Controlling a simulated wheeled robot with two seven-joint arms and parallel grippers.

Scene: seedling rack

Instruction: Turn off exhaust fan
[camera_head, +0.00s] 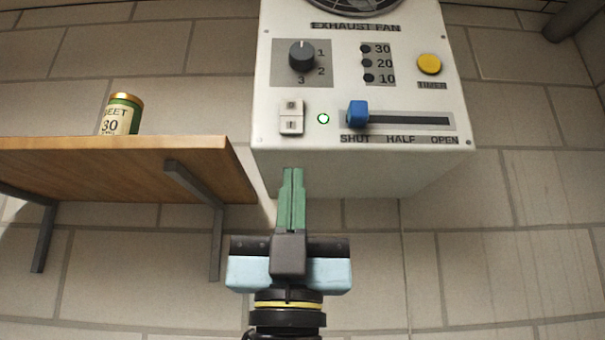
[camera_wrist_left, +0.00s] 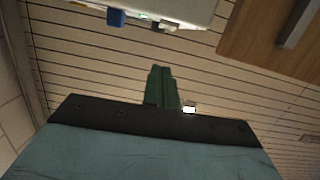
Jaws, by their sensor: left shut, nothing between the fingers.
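The white exhaust fan control box (camera_head: 400,90) is on the brick wall, with part of the fan grille at its top. Its white rocker switch (camera_head: 291,118), marked 0 above and I below, sits at the lower left. A small light (camera_head: 323,118) beside it glows green-white. A blue slider knob (camera_head: 357,113) stands at the SHUT end of its slot; it also shows in the left wrist view (camera_wrist_left: 116,17). My left gripper (camera_head: 293,172) is shut and empty, its green fingers pointing up just below the switch, with no visible contact. My right gripper is not in view.
A black dial (camera_head: 302,56), indicator dots and a yellow timer button (camera_head: 429,64) are on the panel. A wooden shelf (camera_head: 120,165) with a green can (camera_head: 122,115) is left of the box. Wall space below is clear.

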